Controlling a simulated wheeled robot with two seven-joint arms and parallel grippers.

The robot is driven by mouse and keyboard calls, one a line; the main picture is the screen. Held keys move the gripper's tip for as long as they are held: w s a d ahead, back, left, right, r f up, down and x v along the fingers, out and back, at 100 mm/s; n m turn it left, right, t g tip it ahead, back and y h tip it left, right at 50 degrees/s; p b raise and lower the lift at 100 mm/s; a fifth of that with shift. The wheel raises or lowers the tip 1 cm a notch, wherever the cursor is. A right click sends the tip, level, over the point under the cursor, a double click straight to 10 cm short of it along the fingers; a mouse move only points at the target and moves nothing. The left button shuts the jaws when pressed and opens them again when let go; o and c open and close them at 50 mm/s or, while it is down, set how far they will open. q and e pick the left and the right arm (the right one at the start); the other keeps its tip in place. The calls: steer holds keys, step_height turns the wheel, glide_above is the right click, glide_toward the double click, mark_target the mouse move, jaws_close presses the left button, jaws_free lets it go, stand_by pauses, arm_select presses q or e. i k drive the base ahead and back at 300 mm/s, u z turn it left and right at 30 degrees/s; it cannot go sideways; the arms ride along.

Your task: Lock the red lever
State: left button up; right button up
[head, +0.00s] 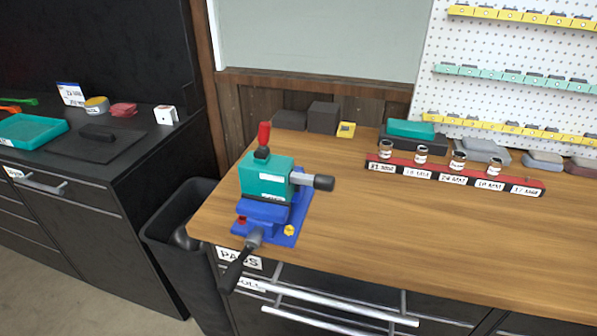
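The red lever (264,135) stands upright on top of a teal block (264,178), part of a machine with a blue base (285,228) at the left front corner of the wooden workbench. A black handle (318,182) sticks out to the right of the teal block. Another dark handle (240,262) points down over the bench's front edge. Neither of my grippers shows in the head view. Nothing touches the red lever.
A red rack (450,174) with several small jars stands on the wooden bench (400,240). A dark bin (180,222) sits between the bench and a black cabinet (90,200). Dark boxes (323,117) stand behind the machine. The bench's front middle is clear.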

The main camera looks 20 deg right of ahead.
mark_target(262, 151)
steer(key=u, duration=1.85)
steer(key=i, duration=0.9)
steer(key=z, duration=2.5)
